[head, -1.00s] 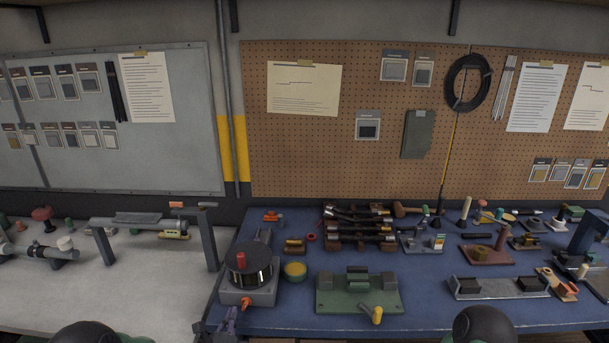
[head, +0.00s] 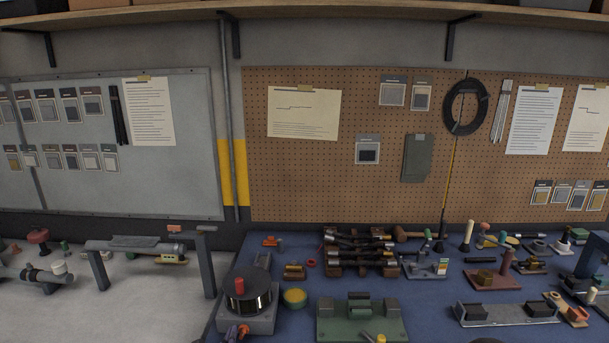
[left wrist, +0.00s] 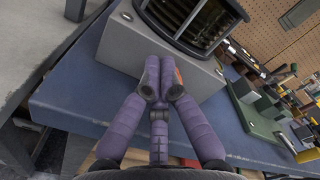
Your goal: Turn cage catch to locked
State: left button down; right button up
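The drain machine is a grey block base (head: 262,321) with a dark slotted cage drum (head: 248,302) and a red knob (head: 239,285) on top. A small orange catch (head: 244,331) sits on the base's front face, low in the head view. In the left wrist view the orange catch (left wrist: 178,76) is mostly hidden behind a fingertip. My left gripper (head: 232,333) has purple fingers. In the left wrist view its fingertips (left wrist: 161,83) are close together at the base's front, beside the catch. Contact with it is unclear. My right gripper is out of view.
A yellow-topped bowl (head: 294,297) stands just right of the machine. A green fixture (head: 335,327) with blocks is further right. A rack of dark tools (head: 345,252) is behind. The blue bench (left wrist: 90,92) is bare left of the machine.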

pick_arm(q)
jog(key=shift+d+f+b, duration=0.4)
jog(key=shift+b, duration=0.15)
dwell(0.5)
jog(key=shift+a+f+b, duration=0.25)
jog(key=shift+f+b, duration=0.15)
jog(key=shift+b, duration=2.15)
jog(key=shift+a, duration=0.3)
dwell(0.5)
jog(key=shift+a+r+b, duration=0.1)
jog(key=shift+b, duration=0.2)
jog(key=s, duration=0.6)
jog(key=shift+b, duration=0.3)
